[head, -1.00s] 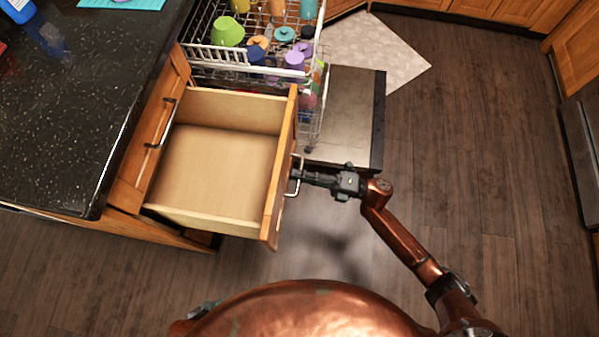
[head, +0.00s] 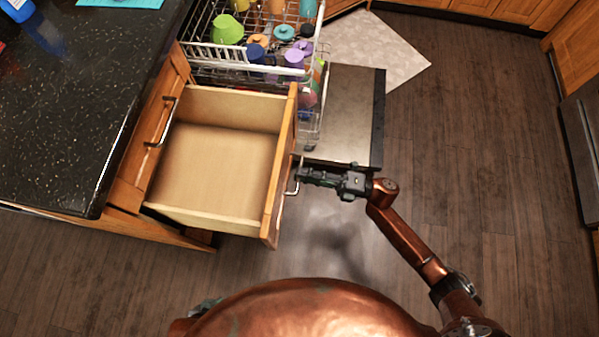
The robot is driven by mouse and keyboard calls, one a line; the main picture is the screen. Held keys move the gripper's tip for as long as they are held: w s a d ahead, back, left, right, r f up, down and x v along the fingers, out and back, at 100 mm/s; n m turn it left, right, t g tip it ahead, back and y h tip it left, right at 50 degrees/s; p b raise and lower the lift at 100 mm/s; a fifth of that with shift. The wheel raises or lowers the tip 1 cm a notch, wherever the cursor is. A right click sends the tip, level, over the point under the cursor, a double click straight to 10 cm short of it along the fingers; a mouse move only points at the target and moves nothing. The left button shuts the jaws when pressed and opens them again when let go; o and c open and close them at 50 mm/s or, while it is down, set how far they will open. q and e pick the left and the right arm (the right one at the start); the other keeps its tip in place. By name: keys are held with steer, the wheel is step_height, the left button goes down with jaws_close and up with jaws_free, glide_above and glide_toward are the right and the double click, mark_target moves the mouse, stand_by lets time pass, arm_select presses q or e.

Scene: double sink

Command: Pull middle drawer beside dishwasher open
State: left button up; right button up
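The wooden drawer (head: 222,158) beside the dishwasher is pulled well out from the cabinet, and its pale inside is empty. Its front panel (head: 282,165) carries a metal bar handle (head: 294,187) on the right side. My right gripper (head: 302,176) is at this handle, reaching in from the right. Its fingertips overlap the handle in the view, and I cannot tell whether they grip it. My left gripper is not in view.
A dishwasher rack (head: 250,72) full of colourful dishes stands just beyond the drawer, with the open dishwasher door (head: 352,110) beside it. A dark speckled counter (head: 75,110) is at left. Wooden floor (head: 480,150) is clear at right.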

steer(key=v, duration=1)
